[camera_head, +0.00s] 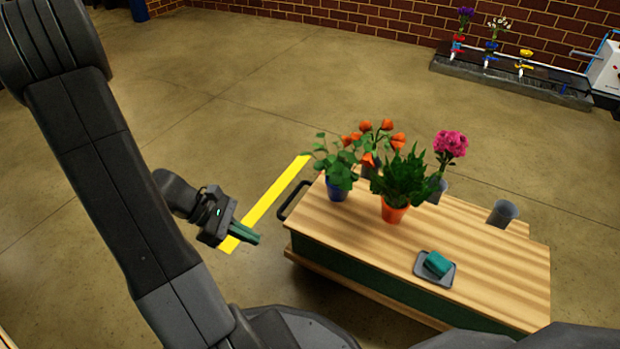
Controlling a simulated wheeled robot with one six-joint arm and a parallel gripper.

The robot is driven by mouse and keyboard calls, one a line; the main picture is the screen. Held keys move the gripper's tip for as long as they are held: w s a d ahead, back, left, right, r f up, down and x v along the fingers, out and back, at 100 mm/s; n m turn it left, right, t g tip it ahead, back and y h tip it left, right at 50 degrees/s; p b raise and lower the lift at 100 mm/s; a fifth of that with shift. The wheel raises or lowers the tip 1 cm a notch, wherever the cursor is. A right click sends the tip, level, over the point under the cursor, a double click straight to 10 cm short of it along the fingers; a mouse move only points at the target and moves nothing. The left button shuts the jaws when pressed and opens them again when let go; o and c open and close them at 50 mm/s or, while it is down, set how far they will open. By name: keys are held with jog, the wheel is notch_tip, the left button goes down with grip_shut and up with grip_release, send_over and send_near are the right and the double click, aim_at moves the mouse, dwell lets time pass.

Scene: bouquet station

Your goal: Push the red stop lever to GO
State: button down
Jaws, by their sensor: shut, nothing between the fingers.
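I cannot make out a red stop lever with a GO mark in this view. A grey-white machine (607,68) is cut off by the right edge at the back, with a tiny red spot on its face too small to identify. My gripper (247,236), with green fingers, is shut and empty. It hangs in front of the yellow floor stripe, left of the wooden cart, far from the machine.
The wooden cart (480,262) carries potted plants, grey cups and a small tray (447,278) with a teal block. A dark trough (508,77) with flowers and coloured fittings stands along the brick wall. Floor (230,90) is clear at the back left.

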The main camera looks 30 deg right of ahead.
jog(key=w+d+f+n+t+h, duration=0.15)
jog(key=w+f+n+h, duration=0.55)
jog(key=w+f+n, duration=0.75)
jog(key=s+f+n+t+h, duration=0.1)
jog(key=f+n+t, duration=0.1)
jog(key=f, duration=0.5)
jog(key=s+a+f+n+t+h, duration=0.1)
jog(key=f+n+t, duration=0.2)
jog(key=f, duration=0.5)
jog(key=s+a+f+n+t+h, duration=0.1)
jog(key=f+n+t, duration=0.2)
jog(key=f, duration=0.5)
jog(key=shift+a+f+n+h+p, duration=0.1)
jog(key=shift+a+n+h+p, duration=0.1)
jog(key=shift+n+h+p, duration=0.3)
jog(key=shift+w+d, duration=0.1)
jog(key=shift+w, duration=0.05)
